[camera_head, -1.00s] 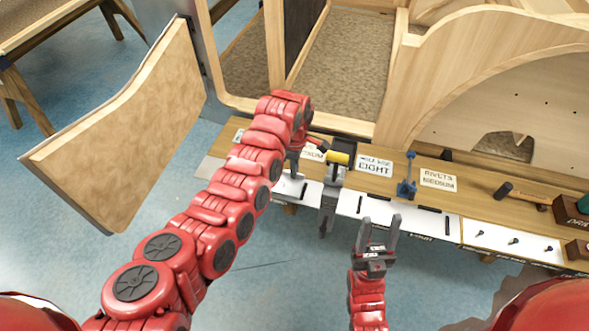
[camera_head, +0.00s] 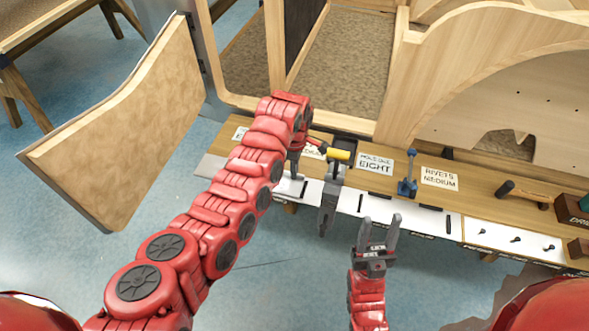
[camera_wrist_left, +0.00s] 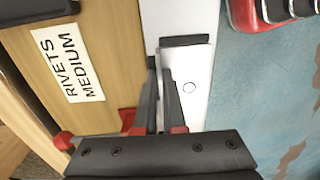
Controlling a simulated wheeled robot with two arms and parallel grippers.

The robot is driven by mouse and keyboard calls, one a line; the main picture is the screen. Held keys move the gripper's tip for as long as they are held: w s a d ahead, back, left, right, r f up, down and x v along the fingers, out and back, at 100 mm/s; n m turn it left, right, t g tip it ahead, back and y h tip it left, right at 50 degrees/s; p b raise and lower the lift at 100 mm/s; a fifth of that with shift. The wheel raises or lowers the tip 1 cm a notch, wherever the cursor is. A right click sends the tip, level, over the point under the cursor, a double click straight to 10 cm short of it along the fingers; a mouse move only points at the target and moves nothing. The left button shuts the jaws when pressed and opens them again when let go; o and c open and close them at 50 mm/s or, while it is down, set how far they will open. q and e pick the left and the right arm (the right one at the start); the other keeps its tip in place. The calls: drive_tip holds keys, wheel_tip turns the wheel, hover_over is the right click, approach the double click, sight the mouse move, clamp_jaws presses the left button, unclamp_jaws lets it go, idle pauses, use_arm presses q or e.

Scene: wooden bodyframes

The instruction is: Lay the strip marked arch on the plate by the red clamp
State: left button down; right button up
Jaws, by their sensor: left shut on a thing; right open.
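My left gripper (camera_wrist_left: 160,90) is shut, with its fingers close together at the edge of a white strip (camera_wrist_left: 193,65) in the left wrist view. The strip bears a thin circle, and a black bar lies across its end. I can read no "arch" mark on it. In the head view this gripper (camera_head: 296,172) is low over the white plates at the bench front, left of the yellow-handled clamp (camera_head: 341,155). A red clamp part (camera_wrist_left: 128,120) shows beside the fingers; the rest is hidden. My right gripper (camera_head: 380,235) is open and empty, in front of the bench.
A blue clamp (camera_head: 408,178) stands on the bench between paper labels. White plates (camera_head: 400,212) with black bars run along the front edge. A hammer (camera_head: 522,195) and dark boxes (camera_head: 572,212) are at right. A wooden door panel (camera_head: 120,130) hangs open at left.

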use_arm(q)
drive_tip(key=c, duration=0.9)
unclamp_jaws()
wheel_tip(320, 180, up, 6)
drive_tip(key=shift+w+r+b, duration=0.1)
drive_tip(key=shift+r+b, duration=0.1)
drive_tip(key=shift+b, duration=0.35)
drive_tip(key=shift+r+p, duration=0.75)
drive_tip(key=shift+r, duration=4.8)
drive_tip(key=shift+f, duration=0.1)
